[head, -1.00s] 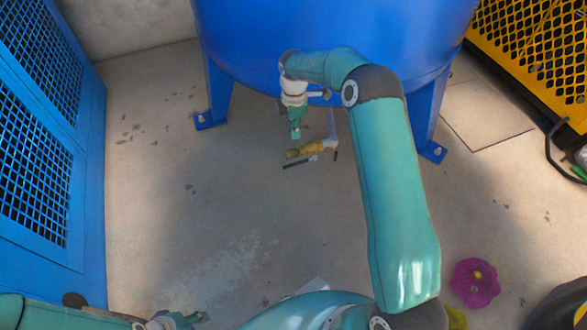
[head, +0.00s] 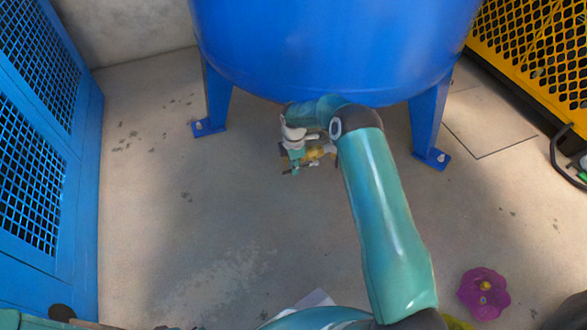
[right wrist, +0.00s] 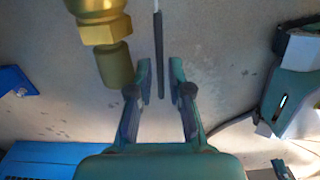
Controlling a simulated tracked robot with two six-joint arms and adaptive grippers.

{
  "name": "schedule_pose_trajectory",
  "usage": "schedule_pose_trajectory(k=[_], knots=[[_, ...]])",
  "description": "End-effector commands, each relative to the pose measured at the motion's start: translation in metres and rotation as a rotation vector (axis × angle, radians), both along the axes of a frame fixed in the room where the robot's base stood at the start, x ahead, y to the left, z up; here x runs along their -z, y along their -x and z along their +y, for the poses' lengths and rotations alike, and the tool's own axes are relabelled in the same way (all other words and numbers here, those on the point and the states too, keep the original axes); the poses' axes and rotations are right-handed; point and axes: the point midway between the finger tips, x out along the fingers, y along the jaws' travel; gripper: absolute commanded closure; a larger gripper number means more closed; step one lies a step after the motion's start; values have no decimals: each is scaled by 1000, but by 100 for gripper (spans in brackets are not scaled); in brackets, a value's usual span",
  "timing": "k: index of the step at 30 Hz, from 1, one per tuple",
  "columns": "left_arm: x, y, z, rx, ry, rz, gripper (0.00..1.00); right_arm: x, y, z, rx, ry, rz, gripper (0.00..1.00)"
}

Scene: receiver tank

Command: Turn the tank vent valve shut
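The brass vent valve (head: 318,152) hangs under the blue tank (head: 335,50), partly hidden behind my right gripper in the head view. In the right wrist view its brass body (right wrist: 108,45) is at the upper left. Its thin dark lever (right wrist: 158,50) runs beside it, and the lever's end shows between my fingers. My right gripper (head: 294,168) is at the valve. In the right wrist view the right gripper (right wrist: 160,66) is open, one finger on each side of the lever, with gaps showing. Only a sliver of my left gripper (head: 166,327) shows at the bottom edge; its fingers cannot be made out.
Blue tank legs (head: 213,100) and (head: 429,125) stand either side of the valve. A blue mesh cabinet (head: 75,180) is at left, a yellow mesh guard (head: 535,55) at right. A magenta handwheel (head: 485,292) is at lower right.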

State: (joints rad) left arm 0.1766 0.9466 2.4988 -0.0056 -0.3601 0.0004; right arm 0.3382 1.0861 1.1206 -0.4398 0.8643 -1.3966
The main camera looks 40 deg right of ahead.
Motion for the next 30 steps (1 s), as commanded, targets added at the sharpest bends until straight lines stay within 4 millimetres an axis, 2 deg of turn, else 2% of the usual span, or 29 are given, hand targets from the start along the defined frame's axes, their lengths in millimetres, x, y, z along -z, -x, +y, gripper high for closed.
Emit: schedule_pose_trajectory(k=[11, 14, 15, 30], knots=[[1, 0, 0, 0, 0, 0, 60, 5, 0, 0, 0, 0, 0, 81], [1, 0, 0, 0, 0, 0, 60, 5, 0, 0, 0, 0, 0, 98], [1, 0, 0, 0, 0, 0, 60, 5, 0, 1, 0, 0, 0, 100], [1, 0, 0, 0, 0, 0, 60, 3, 0, 1, 0, -9, -3, 100]])
